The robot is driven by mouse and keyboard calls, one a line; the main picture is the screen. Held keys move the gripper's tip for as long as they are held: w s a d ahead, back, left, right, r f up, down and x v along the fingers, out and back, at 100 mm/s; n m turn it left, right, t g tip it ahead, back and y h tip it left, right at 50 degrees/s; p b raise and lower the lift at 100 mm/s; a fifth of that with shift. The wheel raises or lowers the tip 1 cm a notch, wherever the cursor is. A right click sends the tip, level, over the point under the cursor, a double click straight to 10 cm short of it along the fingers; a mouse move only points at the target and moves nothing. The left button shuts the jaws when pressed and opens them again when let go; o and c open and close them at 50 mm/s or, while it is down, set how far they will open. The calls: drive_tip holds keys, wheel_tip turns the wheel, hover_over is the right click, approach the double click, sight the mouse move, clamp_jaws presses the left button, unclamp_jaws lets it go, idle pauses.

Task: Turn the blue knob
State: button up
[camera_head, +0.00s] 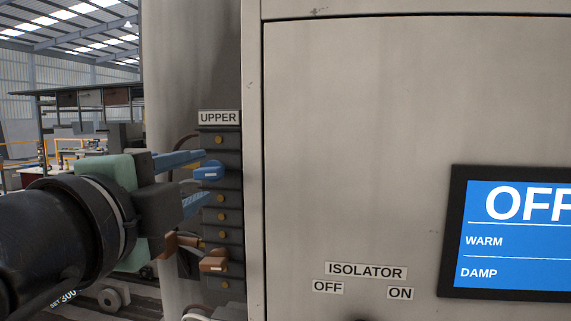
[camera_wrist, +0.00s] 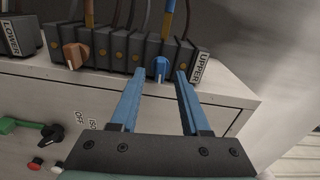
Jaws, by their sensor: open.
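The blue knob (camera_head: 209,173) is on the dark terminal strip under the UPPER label in the head view. In the wrist view the blue knob (camera_wrist: 161,68) has a white mark and sits at the strip's UPPER end. My gripper (camera_head: 206,177) comes from the left, its two blue fingers parted above and below the knob. In the wrist view my gripper (camera_wrist: 160,75) is open, with one fingertip on each side of the knob. Gaps show between knob and fingers, and I see no contact.
An orange-brown knob (camera_head: 213,264) sits lower on the same strip, with several plain terminals (camera_head: 221,216) between. Cables rise from the strip in the wrist view. A grey cabinet (camera_head: 350,120) with a blue OFF screen (camera_head: 518,230) stands to the right. A black isolator handle (camera_wrist: 52,134) shows lower left.

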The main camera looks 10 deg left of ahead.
sight(204, 175)
drive_tip(key=shift+w+p, duration=0.35)
drive_tip(key=shift+w, duration=1.75)
clamp_jaws()
